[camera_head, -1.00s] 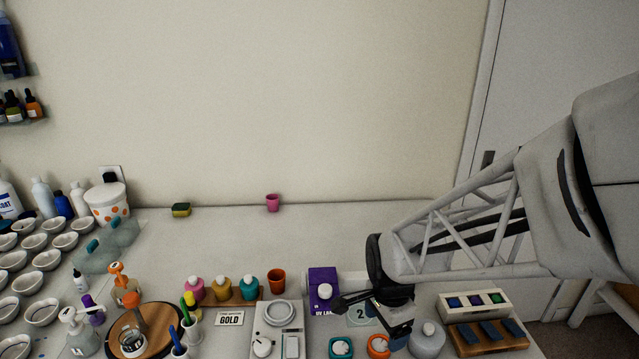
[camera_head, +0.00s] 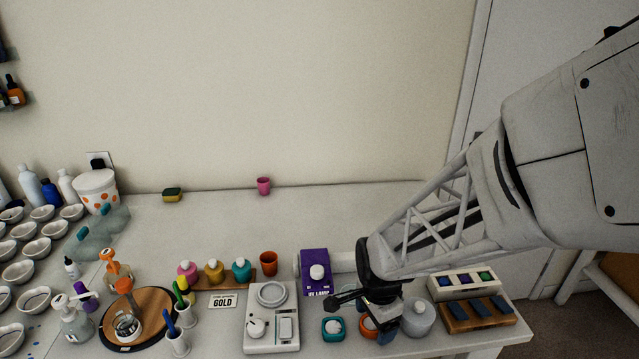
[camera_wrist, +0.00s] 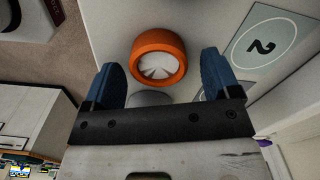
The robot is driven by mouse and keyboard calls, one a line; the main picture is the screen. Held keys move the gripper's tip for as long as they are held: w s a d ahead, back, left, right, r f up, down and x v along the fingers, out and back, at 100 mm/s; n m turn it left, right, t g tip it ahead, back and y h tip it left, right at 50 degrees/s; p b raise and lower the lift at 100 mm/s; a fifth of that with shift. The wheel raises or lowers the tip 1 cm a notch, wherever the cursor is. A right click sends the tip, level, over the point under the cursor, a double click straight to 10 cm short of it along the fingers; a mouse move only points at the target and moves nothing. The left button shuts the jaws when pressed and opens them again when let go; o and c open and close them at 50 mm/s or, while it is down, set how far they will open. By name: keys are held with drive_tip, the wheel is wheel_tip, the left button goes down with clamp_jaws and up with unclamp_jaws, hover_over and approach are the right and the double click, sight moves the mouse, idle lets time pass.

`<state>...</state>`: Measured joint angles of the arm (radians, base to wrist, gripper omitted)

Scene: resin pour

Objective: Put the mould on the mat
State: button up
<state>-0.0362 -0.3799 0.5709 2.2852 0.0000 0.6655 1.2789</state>
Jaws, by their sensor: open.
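A round orange mould (camera_wrist: 158,55) with a white, ridged inside lies on the table in the wrist view. In the head view the orange mould (camera_head: 367,327) is partly hidden by my gripper (camera_head: 381,322). In the wrist view my gripper (camera_wrist: 162,72) is open, its two blue fingers on either side of the mould's near edge. Nothing is held. A pale green mat (camera_wrist: 284,28) marked "2" lies to the right of the mould in the wrist view, bare where it shows. In the head view my arm hides much of it.
A teal square mould (camera_head: 333,329) is left of the orange one. A white jar (camera_head: 418,320) stands close on the right, and a wooden block rack (camera_head: 462,324) beyond it. A white scale (camera_head: 272,342) and purple box (camera_head: 314,266) are to the left. The back of the table is mostly clear.

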sight(374, 328)
drive_tip(key=c, duration=1.1)
drive_tip(key=shift+o, duration=0.2)
drive_tip(key=shift+r, duration=0.15)
drive_tip(key=shift+r, duration=1.4)
drive_tip(key=shift+s+r, duration=0.2)
drive_tip(key=shift+r, duration=0.1)
drive_tip(key=s+r, duration=0.1)
drive_tip(key=s, duration=1.4)
drive_tip(key=shift+s+d+r, duration=0.2)
drive_tip(key=shift+s+d, duration=0.05)
drive_tip(key=shift+d, duration=0.05)
